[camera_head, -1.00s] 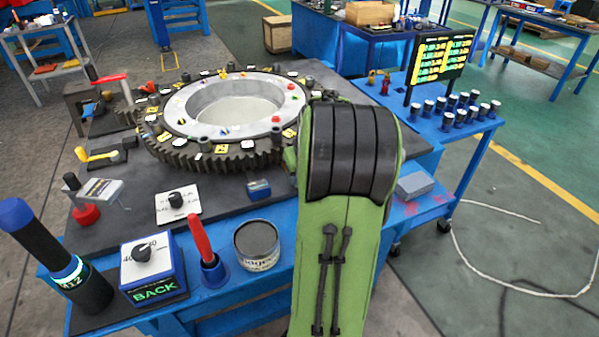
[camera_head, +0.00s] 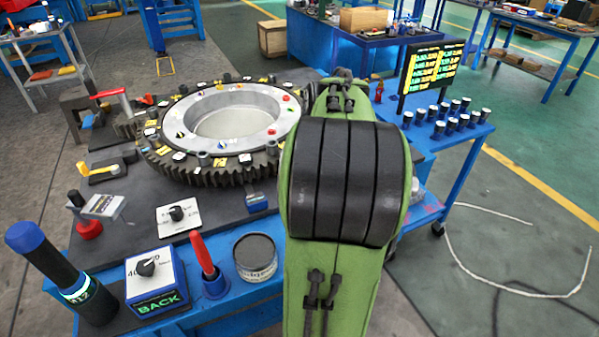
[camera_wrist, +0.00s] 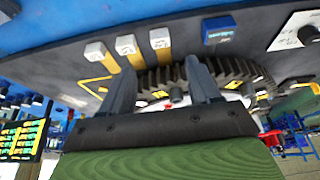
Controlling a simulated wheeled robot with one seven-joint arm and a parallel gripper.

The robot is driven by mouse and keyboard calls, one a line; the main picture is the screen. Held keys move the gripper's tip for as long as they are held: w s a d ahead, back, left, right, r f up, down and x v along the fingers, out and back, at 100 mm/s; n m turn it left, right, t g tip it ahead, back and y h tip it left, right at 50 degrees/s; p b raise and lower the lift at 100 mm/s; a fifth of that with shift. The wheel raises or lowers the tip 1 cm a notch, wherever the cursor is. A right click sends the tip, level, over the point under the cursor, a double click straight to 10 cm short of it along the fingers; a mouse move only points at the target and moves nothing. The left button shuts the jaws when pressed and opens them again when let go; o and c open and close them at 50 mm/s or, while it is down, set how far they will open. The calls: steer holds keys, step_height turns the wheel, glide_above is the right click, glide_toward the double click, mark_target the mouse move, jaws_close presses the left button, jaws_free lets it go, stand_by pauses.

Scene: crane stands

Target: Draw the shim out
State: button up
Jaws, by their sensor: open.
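My gripper (camera_wrist: 160,78) is open in the wrist view, its two dark fingers apart with nothing seen held between them. Three strips with pale numbered ends and yellow bodies, a left one (camera_wrist: 98,51), a middle one (camera_wrist: 127,45) and a right one (camera_wrist: 159,39), stand at the dark plate beside the toothed ring; I cannot tell which, if any, is the shim. The left finger overlaps the middle strip in the picture; contact cannot be judged. The toothed ring (camera_wrist: 240,75) lies beyond the fingers. In the head view, the ring (camera_head: 170,170) shows, but my arm hides the gripper and strips.
A blue block (camera_wrist: 219,30) and a white dial plate (camera_head: 178,217) are near the ring. A tin (camera_head: 255,257), a red-handled tool (camera_head: 202,256) and a BACK dial box (camera_head: 155,281) line the front edge. Several dark capped cylinders (camera_head: 440,130) stand at the right.

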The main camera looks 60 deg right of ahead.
steer(key=p+v, duration=0.1)
steer(key=v, duration=0.3)
steer(key=shift+s+a+r, duration=0.1)
steer(key=shift+r, duration=0.2)
